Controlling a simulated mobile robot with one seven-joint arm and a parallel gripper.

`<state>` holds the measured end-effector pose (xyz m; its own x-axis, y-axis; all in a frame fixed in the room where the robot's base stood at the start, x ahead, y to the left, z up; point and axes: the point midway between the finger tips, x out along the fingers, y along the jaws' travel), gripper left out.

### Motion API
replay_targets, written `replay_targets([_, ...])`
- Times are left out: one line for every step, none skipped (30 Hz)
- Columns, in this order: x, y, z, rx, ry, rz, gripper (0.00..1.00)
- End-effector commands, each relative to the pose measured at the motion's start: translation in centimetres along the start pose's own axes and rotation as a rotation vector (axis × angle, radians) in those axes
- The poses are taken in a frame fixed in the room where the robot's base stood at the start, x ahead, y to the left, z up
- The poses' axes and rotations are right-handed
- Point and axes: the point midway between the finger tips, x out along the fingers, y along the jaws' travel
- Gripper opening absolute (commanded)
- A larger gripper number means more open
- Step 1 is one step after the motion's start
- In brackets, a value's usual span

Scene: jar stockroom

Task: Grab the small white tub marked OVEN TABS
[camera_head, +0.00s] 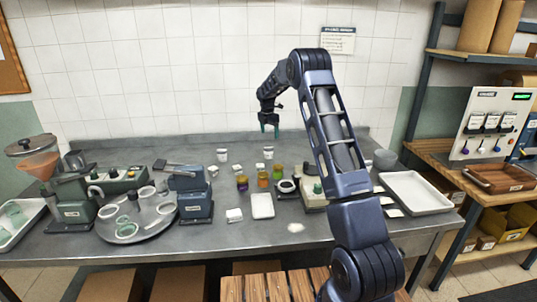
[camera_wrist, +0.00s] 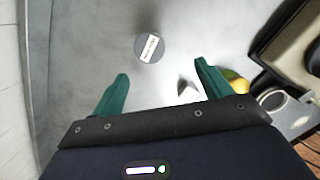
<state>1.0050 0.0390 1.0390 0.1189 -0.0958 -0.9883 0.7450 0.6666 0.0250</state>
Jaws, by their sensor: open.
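My gripper (camera_head: 269,132) hangs in the air above the back of the steel counter, its green fingers apart and empty. It also shows in the wrist view (camera_wrist: 161,76). Two small white tubs stand at the back in the head view, a left tub (camera_head: 222,155) and a right tub (camera_head: 268,153), the right one below my gripper. Their print is too small to read, so I cannot tell which says OVEN TABS. In the wrist view a round grey top with a white label (camera_wrist: 149,47) lies ahead of the fingertips, and a small white thing (camera_wrist: 187,91) shows between the fingers, partly hidden.
Several amber and green-lidded jars (camera_head: 263,179) stand in front of the tubs. A white tray (camera_head: 262,205), a dark blue machine (camera_head: 195,196) and a round carousel (camera_head: 138,218) are on the counter (camera_head: 296,227). A larger white tray (camera_head: 416,193) lies at the right.

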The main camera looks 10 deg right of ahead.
Motion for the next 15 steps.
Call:
replay_targets([1.1,0.6,0.1,-0.029,0.001,-0.005,0.77])
replay_targets([1.5,0.9,0.1,-0.044,0.001,-0.006,0.77])
replay_targets([2.0,1.1,0.1,-0.061,0.002,-0.008,0.77])
replay_targets([2.3,1.3,0.1,-0.071,0.002,-0.009,0.77])
replay_targets([2.5,1.5,0.1,-0.08,0.002,-0.01,0.77])
replay_targets([2.7,1.6,0.1,-0.088,0.002,-0.01,0.77])
replay_targets([2.9,1.6,0.1,-0.092,0.002,-0.011,0.77])
replay_targets([3.1,1.7,0.1,-0.094,0.002,-0.011,0.77])
replay_targets([3.3,1.7,0.1,-0.096,0.002,-0.012,0.77])
replay_targets([3.6,1.7,0.1,-0.096,0.003,-0.013,0.77])
replay_targets([3.8,1.7,0.1,-0.096,0.003,-0.013,0.77])
replay_targets([4.3,1.6,0.1,-0.095,0.003,-0.014,0.77])
replay_targets([4.7,1.6,0.1,-0.095,0.004,-0.014,0.77])
replay_targets([5.0,1.6,0.1,-0.095,0.004,-0.014,0.77])
replay_targets([5.6,1.7,0.1,-0.095,0.004,-0.013,0.77])
